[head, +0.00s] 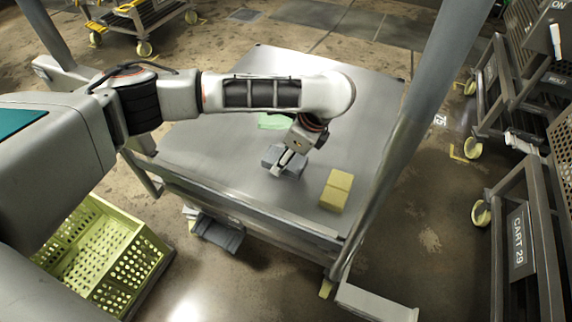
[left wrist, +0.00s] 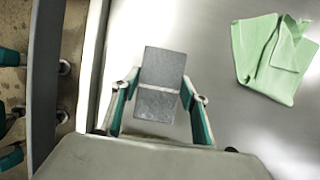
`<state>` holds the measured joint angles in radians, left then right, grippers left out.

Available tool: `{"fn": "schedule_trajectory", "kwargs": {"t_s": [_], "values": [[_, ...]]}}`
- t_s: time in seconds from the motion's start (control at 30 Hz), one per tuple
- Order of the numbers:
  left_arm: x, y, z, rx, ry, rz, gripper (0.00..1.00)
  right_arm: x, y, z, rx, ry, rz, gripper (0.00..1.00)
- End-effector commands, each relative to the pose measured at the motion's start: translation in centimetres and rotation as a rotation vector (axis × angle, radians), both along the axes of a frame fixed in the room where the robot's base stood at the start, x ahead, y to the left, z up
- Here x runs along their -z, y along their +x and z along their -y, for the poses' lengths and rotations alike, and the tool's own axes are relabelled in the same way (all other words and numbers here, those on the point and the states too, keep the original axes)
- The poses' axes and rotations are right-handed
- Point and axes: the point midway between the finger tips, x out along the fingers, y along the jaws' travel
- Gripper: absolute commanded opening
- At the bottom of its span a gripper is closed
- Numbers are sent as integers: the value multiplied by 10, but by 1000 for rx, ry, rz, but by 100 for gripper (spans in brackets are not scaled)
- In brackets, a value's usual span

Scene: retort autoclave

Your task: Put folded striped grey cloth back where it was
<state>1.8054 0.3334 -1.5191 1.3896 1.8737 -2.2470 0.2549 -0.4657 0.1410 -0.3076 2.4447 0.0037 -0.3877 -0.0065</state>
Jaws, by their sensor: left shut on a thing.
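The folded grey cloth (head: 286,158) is at my left gripper (head: 291,163), over the metal table (head: 220,150). In the left wrist view the cloth (left wrist: 160,83) is a grey block with a lighter line across it, held between the two fingers of my left gripper (left wrist: 160,95). I cannot tell whether the cloth touches the table top. My right gripper is in neither view.
A yellow folded cloth (head: 336,190) lies right of the gripper on the table. A green cloth (left wrist: 272,55) lies nearby, partly hidden by my arm in the head view. A grey post (head: 415,110) rises at the table's right side. A yellow-green crate (head: 140,262) stands on the floor.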

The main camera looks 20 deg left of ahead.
Motion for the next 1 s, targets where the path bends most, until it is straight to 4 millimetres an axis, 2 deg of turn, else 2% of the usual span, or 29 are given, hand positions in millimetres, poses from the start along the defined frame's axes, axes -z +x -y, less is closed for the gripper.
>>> {"fn": "schedule_trajectory", "kwargs": {"t_s": [0.03,0.17,0.33,0.6,0.63,0.67,1.0], "values": [[20,-4,0,-1,0,-17,10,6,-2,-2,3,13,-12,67],[42,-5,-1,1,2,-20,10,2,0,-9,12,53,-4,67],[37,-2,-1,0,2,-6,10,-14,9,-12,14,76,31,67],[38,-2,0,-1,1,-5,10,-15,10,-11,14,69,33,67],[38,-1,0,0,0,-5,52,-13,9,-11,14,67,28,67],[38,-2,0,0,0,-5,60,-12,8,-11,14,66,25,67],[39,-2,-1,0,1,-6,61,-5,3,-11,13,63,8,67]]}}
